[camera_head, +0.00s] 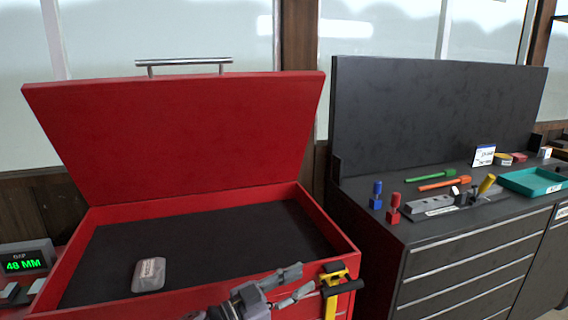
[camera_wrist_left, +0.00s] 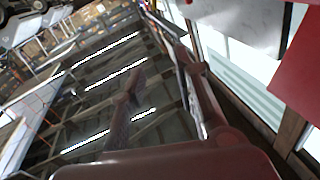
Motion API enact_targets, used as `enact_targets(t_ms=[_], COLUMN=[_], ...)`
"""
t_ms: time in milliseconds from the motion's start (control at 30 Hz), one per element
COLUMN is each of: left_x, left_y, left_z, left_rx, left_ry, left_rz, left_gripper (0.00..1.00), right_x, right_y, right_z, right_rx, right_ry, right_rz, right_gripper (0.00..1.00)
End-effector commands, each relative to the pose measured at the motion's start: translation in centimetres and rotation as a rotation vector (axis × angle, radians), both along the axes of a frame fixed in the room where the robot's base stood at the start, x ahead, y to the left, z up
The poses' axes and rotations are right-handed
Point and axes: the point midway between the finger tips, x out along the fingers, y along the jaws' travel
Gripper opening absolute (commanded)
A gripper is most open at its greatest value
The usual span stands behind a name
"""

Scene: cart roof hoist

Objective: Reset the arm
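My left gripper (camera_head: 302,282) is in front of the red cart's front right edge in the head view, low in the picture. Its grey fingers point right and stand apart with nothing between them. In the left wrist view the two fingers (camera_wrist_left: 158,62) are also spread and empty, with roof beams and strip lights behind them. My right gripper is in neither view. The red cart (camera_head: 345,238) has its lid (camera_head: 190,135) raised. A pale grey block (camera_head: 149,275) lies on the dark floor of its tray.
A yellow and black piece (camera_head: 334,283) is at the cart's front right corner, close to my left gripper. A display (camera_head: 25,261) reading 48 MM stands at left. A dark workbench (camera_head: 470,255) at right bears tools, blocks and a teal tray (camera_head: 533,183).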

Motion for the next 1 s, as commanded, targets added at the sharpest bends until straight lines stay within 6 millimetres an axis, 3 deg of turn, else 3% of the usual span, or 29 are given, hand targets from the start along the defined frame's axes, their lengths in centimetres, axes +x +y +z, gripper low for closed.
enact_targets(t_ms=[233,467,567,700,800,1000], left_x=[-1.7,-5.3,-8.3,-14.3,-18.6,-25.8], left_y=[0.4,5.9,9.2,14.1,16.8,20.4], left_z=[-2.6,-8.4,-11.7,-16.3,-18.7,-21.2], left_rx=[-0.038,0.060,0.148,0.301,0.403,0.557], left_ry=[0.110,0.357,0.498,0.712,0.842,1.034], left_rz=[0.250,0.570,0.681,0.791,0.830,0.851], left_gripper=[0.28,0.28,0.28,0.28,0.28,0.28], right_x=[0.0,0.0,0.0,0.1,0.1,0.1], right_y=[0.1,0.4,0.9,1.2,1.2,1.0], right_z=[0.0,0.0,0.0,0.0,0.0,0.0], right_rx=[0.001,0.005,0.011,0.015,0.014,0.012], right_ry=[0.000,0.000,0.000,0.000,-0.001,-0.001], right_rz=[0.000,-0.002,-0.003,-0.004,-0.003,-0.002], right_gripper=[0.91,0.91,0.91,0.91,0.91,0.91])
